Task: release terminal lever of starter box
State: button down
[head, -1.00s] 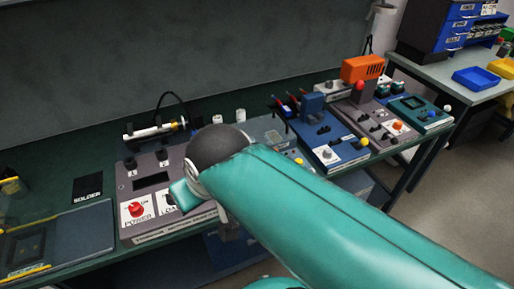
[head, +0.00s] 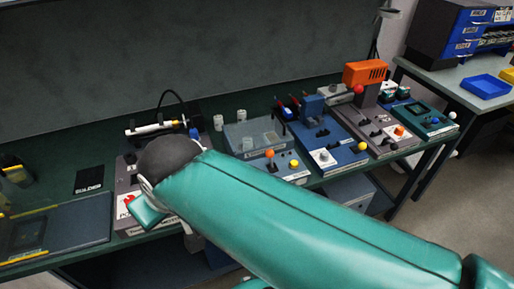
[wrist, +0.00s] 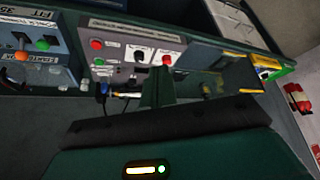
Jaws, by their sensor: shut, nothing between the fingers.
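I cannot tell for sure which box is the starter box, and no lever label is readable. In the wrist view a grey panel box (wrist: 118,50) with red and green buttons and white labels lies beyond my gripper. My gripper (wrist: 157,88) is shut and empty, apart from these boxes.
A dark flat case (head: 70,228) lies at the left. Blue drawers (head: 462,28) stand on another table. In the wrist view a red object (wrist: 299,99) is at the right.

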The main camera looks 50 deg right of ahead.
jog(key=shift+a, duration=0.15)
jog(key=w+d+n+g, duration=0.1)
jog(key=w+d, duration=0.3)
jog(key=d, duration=0.3)
jog(key=w+d+n+g, duration=0.1)
jog(key=w+d, duration=0.2)
jog(key=d, duration=0.4)
jog(key=w+d+g, duration=0.2)
jog(key=w+d, duration=0.2)
jog(key=d, duration=0.3)
jog(key=s+d+f+n+y, duration=0.1)
jog(key=d+f, duration=0.3)
jog(key=d, duration=0.7)
jog(key=s+d+f+n+y, duration=0.1)
jog(key=s+d+f, duration=0.2)
jog(key=d, duration=0.8)
notch_tip(320, 180, down, 2)
jog(key=shift+s+f+n+y, duration=0.2)
jog(key=shift+s+n+y, duration=0.1)
jog(key=shift+d+f, duration=0.1)
